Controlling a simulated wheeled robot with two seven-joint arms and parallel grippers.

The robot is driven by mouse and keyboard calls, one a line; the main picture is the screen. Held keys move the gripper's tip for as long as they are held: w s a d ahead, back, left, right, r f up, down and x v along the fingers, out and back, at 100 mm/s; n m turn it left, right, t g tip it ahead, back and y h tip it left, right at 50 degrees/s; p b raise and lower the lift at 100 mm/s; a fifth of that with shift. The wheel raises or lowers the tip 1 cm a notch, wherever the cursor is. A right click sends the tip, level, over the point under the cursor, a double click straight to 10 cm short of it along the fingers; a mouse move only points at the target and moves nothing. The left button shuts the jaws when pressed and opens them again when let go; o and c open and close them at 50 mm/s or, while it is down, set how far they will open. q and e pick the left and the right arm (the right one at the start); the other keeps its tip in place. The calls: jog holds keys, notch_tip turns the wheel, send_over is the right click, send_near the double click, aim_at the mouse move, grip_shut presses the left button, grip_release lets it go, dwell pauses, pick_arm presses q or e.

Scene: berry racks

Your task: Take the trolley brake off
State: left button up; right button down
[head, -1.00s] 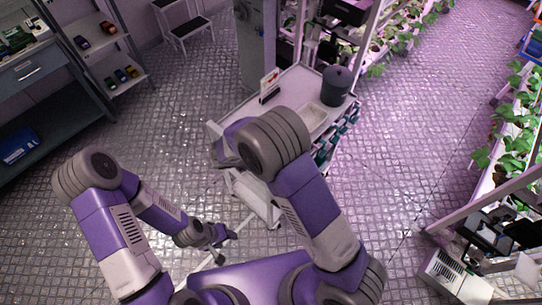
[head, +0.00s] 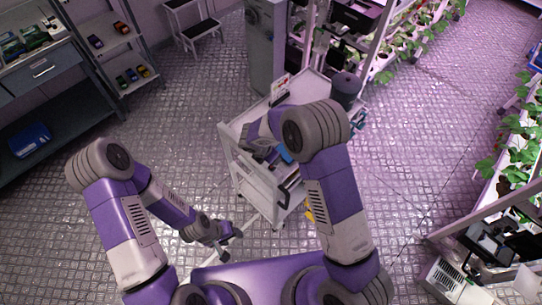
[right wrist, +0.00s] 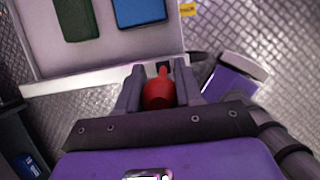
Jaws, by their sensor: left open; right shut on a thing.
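The white trolley (head: 232,150) stands ahead of me in the head view, partly covered by my right arm. In the right wrist view, a red knob (right wrist: 158,94) sits between the fingers of my right gripper (right wrist: 157,84), which is shut on it. The knob is beside the trolley's pale edge (right wrist: 100,75). My left gripper (head: 228,246) is open and empty, low over the floor, left of the trolley's foot.
A dark bin (head: 346,89) stands on the trolley's far end. A green item (right wrist: 77,18) and a blue item (right wrist: 139,10) lie on it. Grey shelves (head: 62,110) stand left, plant racks (head: 507,160) right. The floor at left is clear.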

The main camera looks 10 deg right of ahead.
jog(key=c, duration=0.8)
grip_release()
jog(key=shift+a, duration=0.1)
jog(key=shift+r, duration=0.1)
jog(key=v, duration=0.7)
jog(key=shift+s+r, duration=0.15)
